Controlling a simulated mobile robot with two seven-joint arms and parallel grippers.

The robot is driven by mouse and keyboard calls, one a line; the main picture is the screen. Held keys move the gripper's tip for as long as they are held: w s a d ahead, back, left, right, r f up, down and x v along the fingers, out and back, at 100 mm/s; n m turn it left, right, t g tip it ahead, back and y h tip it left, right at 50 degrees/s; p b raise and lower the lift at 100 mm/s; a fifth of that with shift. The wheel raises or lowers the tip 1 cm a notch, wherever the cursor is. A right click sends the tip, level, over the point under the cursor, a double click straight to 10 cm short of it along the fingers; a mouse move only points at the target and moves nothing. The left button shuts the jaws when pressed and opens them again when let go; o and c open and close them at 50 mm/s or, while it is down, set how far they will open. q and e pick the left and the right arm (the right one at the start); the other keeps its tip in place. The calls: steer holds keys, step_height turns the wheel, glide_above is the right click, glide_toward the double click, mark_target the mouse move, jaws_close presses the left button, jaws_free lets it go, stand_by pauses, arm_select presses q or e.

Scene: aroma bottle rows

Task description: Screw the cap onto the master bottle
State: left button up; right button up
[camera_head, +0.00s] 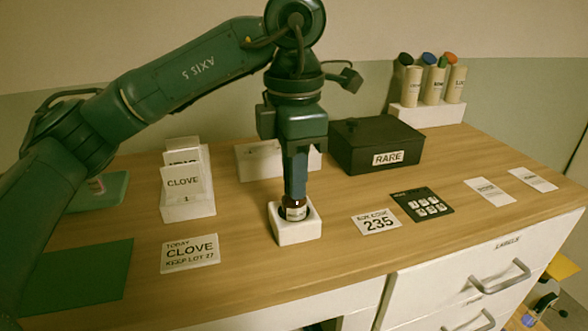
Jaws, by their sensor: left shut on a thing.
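The master bottle (295,211) is small and dark brown with a pale label. It stands upright in the round hollow of a white block holder (297,233) at the middle of the table. My left gripper (296,192) points straight down over the bottle, its fingers shut at the bottle's top. The cap is hidden by the fingers, so I cannot tell how it sits on the neck. My right gripper does not show.
A black box marked RARE (376,144) stands behind to the right. A card stand marked CLOVE (187,190) is at left. A rack (427,113) holds capped tubes. Bare wood lies in front.

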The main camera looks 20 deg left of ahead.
arm_select(q)
steer(key=m, duration=0.4)
steer(key=shift+m, duration=0.4)
steer(key=m, duration=0.2)
steer(key=shift+m, duration=0.4)
steer(key=m, duration=0.4)
steer(key=shift+p, duration=0.4)
steer(key=m, duration=0.3)
steer(key=o, duration=0.9)
steer(key=shift+c, duration=0.2)
